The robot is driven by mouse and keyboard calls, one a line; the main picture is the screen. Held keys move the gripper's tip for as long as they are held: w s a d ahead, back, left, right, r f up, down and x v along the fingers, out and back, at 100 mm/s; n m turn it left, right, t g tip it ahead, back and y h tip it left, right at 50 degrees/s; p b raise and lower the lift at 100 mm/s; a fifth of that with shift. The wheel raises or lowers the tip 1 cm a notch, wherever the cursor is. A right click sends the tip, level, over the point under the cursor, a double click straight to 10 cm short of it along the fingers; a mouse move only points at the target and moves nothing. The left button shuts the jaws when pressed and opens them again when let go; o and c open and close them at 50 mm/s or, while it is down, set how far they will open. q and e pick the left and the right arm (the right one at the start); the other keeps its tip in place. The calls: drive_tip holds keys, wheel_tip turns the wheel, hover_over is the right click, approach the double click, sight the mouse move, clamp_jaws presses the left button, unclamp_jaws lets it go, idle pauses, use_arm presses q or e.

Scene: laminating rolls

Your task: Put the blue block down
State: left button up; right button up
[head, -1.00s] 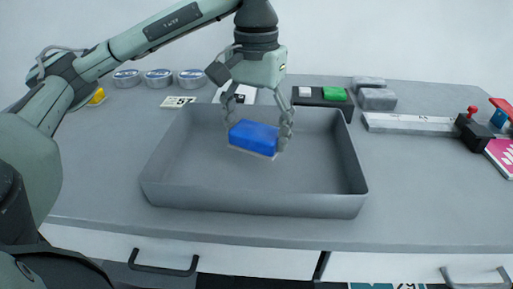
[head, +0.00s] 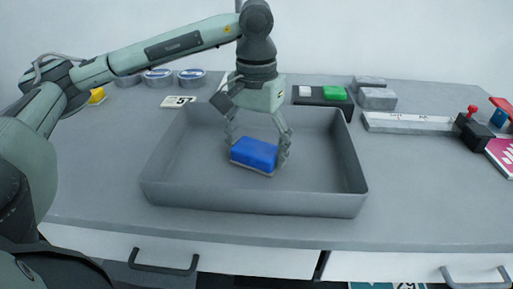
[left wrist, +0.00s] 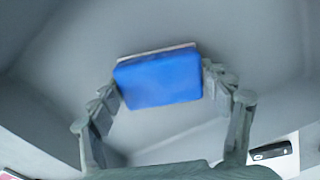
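The blue block (head: 255,154) is inside the grey tray (head: 250,202), near its middle, with a pale strip along its lower edge. My left gripper (head: 256,156) reaches down into the tray from above, its fingers on both sides of the block. The left wrist view shows the block (left wrist: 158,80) between the fingertips, which touch its two ends. I cannot tell whether the block's underside touches the tray floor. My right gripper is not in view.
The tray floor around the block is bare. Behind the tray are round tins (head: 158,78), a number card (head: 178,101) and a dark holder with a green block (head: 334,92). Grey blocks (head: 377,99) and a long pale bar (head: 410,122) lie to the right.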

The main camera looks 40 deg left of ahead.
sight(257, 147)
use_arm(q)
drive_tip(key=o, duration=0.4)
drive_tip(key=shift+r, duration=0.25)
wheel_tip(257, 147, up, 6)
drive_tip(key=shift+r, duration=0.2)
drive_tip(key=shift+r+p, duration=1.15)
drive_tip(key=shift+r, duration=1.6)
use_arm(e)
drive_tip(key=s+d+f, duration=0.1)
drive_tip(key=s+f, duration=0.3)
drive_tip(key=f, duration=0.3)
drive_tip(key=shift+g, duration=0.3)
